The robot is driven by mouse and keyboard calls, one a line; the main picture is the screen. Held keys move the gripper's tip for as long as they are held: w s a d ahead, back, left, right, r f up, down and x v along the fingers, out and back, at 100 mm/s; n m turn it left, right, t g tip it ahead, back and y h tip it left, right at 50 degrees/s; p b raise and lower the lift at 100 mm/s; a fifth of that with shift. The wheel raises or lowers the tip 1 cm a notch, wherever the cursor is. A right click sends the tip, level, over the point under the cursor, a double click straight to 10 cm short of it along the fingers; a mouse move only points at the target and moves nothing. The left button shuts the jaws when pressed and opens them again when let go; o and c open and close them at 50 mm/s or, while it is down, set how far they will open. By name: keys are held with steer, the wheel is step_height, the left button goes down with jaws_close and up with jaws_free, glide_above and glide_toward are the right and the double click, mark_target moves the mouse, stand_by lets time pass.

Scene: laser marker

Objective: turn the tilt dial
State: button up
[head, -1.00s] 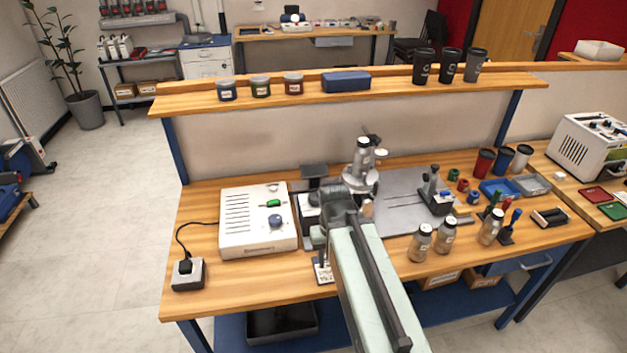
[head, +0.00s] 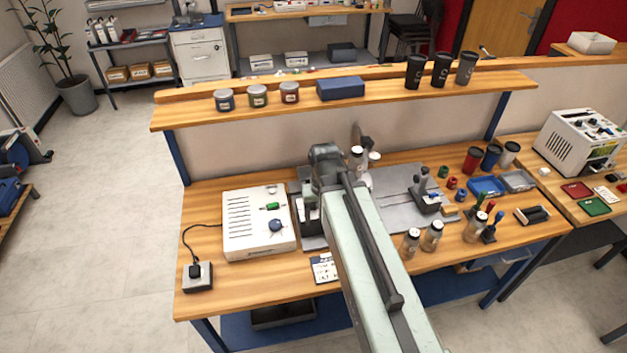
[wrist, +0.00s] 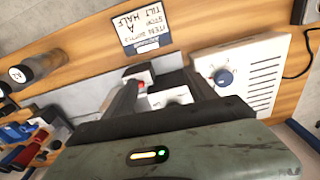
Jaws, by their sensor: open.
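A white control box (head: 258,222) stands on the left of the bench with a round blue dial (head: 276,226) and a green switch (head: 272,206) on top. I cannot read whether this dial is the tilt dial. The dial also shows in the wrist view (wrist: 223,77), right of my gripper. My gripper (wrist: 162,84) is open, its two dark fingers spread. A white part with a red spot (wrist: 141,86) shows between the fingers; I cannot tell what it is. In the head view my arm hides the fingers and much of the machine behind it.
A printed card (wrist: 144,25) mentioning tilt and half lies by the bench's front edge. A grey plate (head: 395,208) with a small fixture (head: 426,190) lies right of my arm. Several bottles stand further right. A socket block (head: 198,276) sits at front left.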

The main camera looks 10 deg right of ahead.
steer(key=w+r+m, duration=0.1)
steer(key=w+m, duration=0.1)
steer(key=w, duration=0.2)
steer(key=w+m, duration=0.3)
steer(key=w, duration=0.1)
steer(key=w+r+m, duration=0.1)
steer(key=w+m, duration=0.2)
steer(key=shift+w+a+r+g, duration=0.1)
steer(key=shift+w+r+g, duration=0.2)
steer(key=shift+w+r, duration=0.1)
step_height(320, 180, down, 8)
steer(key=b, duration=0.7)
steer(key=shift+s+b, duration=0.1)
steer(key=shift+b, duration=0.2)
steer(key=shift+r, duration=0.1)
steer(key=c, duration=1.4)
